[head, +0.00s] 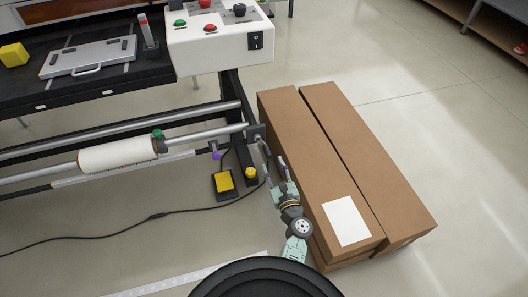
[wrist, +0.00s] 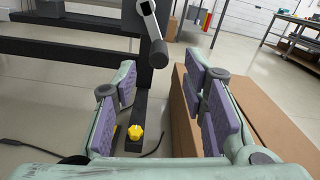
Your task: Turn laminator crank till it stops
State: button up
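The laminator (head: 215,42) stands at the upper left, with a white control box above a dark frame. Its crank (wrist: 150,22) hangs from the frame's end, with a grey arm and a dark cylindrical handle (wrist: 158,54) at the lower end. In the head view the crank (head: 263,146) is small and partly lost near my fingers. My gripper (head: 277,174) is open, below and close to the crank. In the wrist view my gripper's purple-padded fingers (wrist: 162,88) are wide apart with nothing between them; the handle appears beyond and above the gap.
Long cardboard boxes (head: 318,150) lie just right of my gripper. A yellow foot pedal (head: 224,182) and black cable (head: 130,224) lie on the floor to the left. A white roll (head: 118,155) sits on the lower shaft. Open floor is at the right.

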aim_at(269, 157)
jog(key=x, duration=0.7)
jog(key=shift+s+p, duration=0.1)
jog(key=shift+p, duration=0.2)
jog(key=shift+c, duration=0.6)
grip_shut()
